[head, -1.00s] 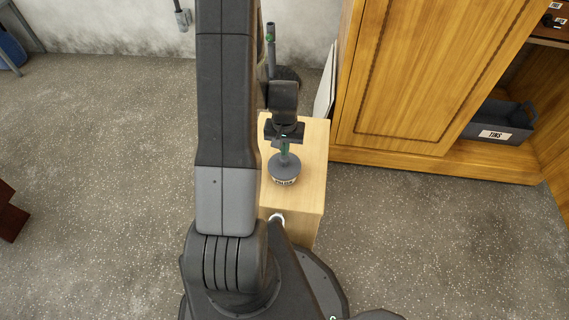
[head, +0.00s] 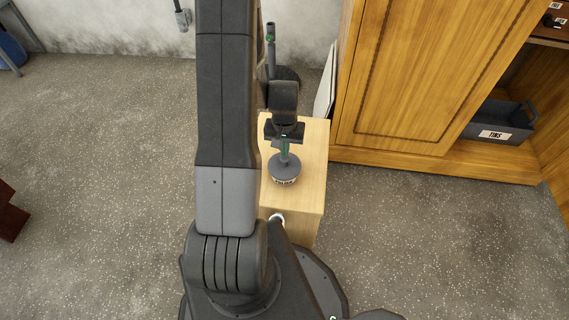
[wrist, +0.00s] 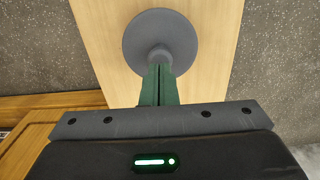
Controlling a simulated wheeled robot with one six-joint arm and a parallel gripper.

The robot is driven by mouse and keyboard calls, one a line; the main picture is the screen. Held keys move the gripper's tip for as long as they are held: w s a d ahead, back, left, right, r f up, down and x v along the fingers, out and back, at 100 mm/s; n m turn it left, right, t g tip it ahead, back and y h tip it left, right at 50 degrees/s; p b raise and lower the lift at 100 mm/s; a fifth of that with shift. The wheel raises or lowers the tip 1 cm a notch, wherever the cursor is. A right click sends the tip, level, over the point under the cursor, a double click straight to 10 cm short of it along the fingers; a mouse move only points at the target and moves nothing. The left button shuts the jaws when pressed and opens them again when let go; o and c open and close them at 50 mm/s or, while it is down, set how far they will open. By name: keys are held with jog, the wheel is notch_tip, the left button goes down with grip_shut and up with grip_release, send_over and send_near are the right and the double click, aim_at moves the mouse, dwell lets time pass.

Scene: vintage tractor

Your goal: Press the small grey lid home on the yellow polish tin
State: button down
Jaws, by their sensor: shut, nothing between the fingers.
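The small grey lid (head: 284,170) is a round disc with a knob in its middle. In the wrist view the lid (wrist: 160,30) hides the tin fully. My gripper (head: 284,151) is above the knob with its green fingers together and empty. In the wrist view the fingertips (wrist: 160,68) are right at the knob and look to be against it.
The tin stands on a light wooden stand (head: 308,190). A wooden cabinet (head: 400,80) stands close at the right, with a grey labelled bin (head: 500,128) on its lower shelf. A dark post on a round base (head: 271,50) stands behind. The floor at left is open.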

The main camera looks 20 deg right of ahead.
jog(key=shift+f, duration=0.15)
jog(key=shift+f+b, duration=0.9)
jog(key=shift+f, duration=0.05)
jog(key=shift+r+p, duration=2.25)
jog(key=shift+r, duration=0.9)
jog(key=shift+s+f, duration=0.1)
